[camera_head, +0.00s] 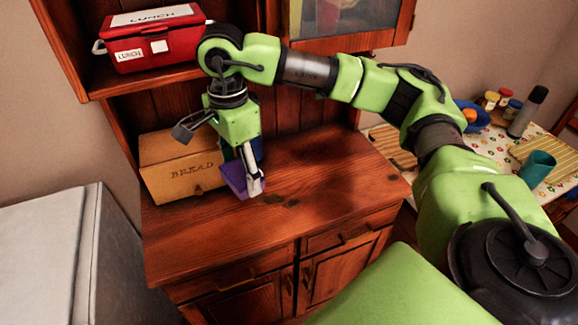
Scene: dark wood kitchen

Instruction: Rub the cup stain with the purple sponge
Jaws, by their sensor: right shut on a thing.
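My right gripper (252,184) reaches down over the dark wood counter (325,195) from above. It is shut on the purple sponge (234,178), which is tilted and sits at or just above the counter; I cannot tell whether it touches. The sponge is just in front of the bread box, partly covered by the gripper. No clear cup stain shows; small dark marks (285,201) lie on the wood to the right of the gripper, and I cannot tell whether they are stain or wood grain. My left gripper is not in view.
A bread box (175,168) stands at the counter's back left, close to my gripper. A blue item (258,150) is partly hidden behind the gripper. A red lunch box (152,42) sits on the shelf above. The counter's right and front are clear. A table with a teal cup (537,167) stands right.

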